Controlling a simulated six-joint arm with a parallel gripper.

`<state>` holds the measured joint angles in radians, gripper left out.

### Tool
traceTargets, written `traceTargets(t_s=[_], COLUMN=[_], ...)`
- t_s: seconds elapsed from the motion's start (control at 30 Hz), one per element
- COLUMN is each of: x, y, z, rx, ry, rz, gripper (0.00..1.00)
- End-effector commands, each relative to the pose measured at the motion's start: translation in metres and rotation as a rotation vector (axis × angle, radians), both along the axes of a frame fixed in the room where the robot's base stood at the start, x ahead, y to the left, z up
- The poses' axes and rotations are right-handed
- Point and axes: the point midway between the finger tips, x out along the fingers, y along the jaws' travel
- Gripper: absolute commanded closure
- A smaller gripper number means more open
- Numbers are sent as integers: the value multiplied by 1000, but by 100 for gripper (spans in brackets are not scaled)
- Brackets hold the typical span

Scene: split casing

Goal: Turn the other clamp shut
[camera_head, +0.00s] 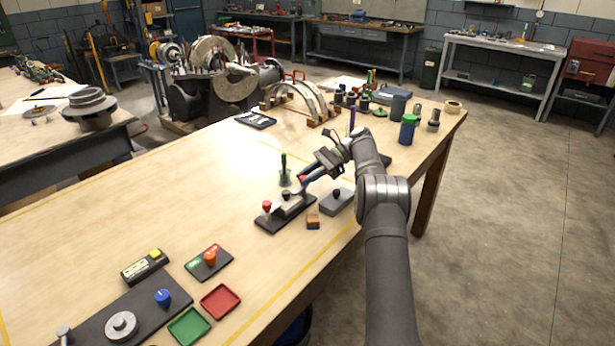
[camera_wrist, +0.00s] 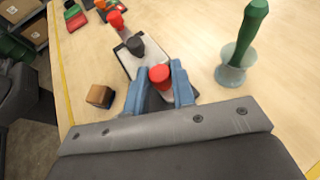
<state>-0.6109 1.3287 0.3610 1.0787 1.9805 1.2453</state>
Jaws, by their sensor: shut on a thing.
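A dark clamp base (camera_head: 270,224) lies on the table in the head view, with a grey casing part (camera_head: 291,205) on it. A black knob (camera_wrist: 135,44) stands on the casing part. The far clamp has a red knob (camera_head: 267,205), at the top of the wrist view (camera_wrist: 116,18). The near clamp's red knob (camera_wrist: 159,73) is between the blue fingers of my gripper (camera_wrist: 160,84). My gripper is shut on it. In the head view my gripper (camera_head: 303,183) is at the right end of the base. The clamp body below the knob is mostly hidden.
A green-handled tool (camera_wrist: 252,25) stands in a clear cup close beside the fixture. A wooden block (camera_wrist: 99,96) and a grey part with a black knob (camera_head: 338,202) lie near the table edge. Red (camera_head: 220,301) and green trays (camera_head: 189,327) are at the front. The table left of the fixture is clear.

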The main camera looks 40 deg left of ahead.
Motion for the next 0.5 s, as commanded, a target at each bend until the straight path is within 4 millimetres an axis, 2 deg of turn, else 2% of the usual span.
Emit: traceTargets(t_s=[0.1, 0.13, 0.2, 0.5], x=[0, 0, 0, 0], y=[0, 0, 0, 0], z=[1, 1, 1, 0], rx=[1, 1, 1, 1], ry=[1, 1, 1, 1], rz=[1, 1, 1, -1], gripper=[99, 71, 57, 55])
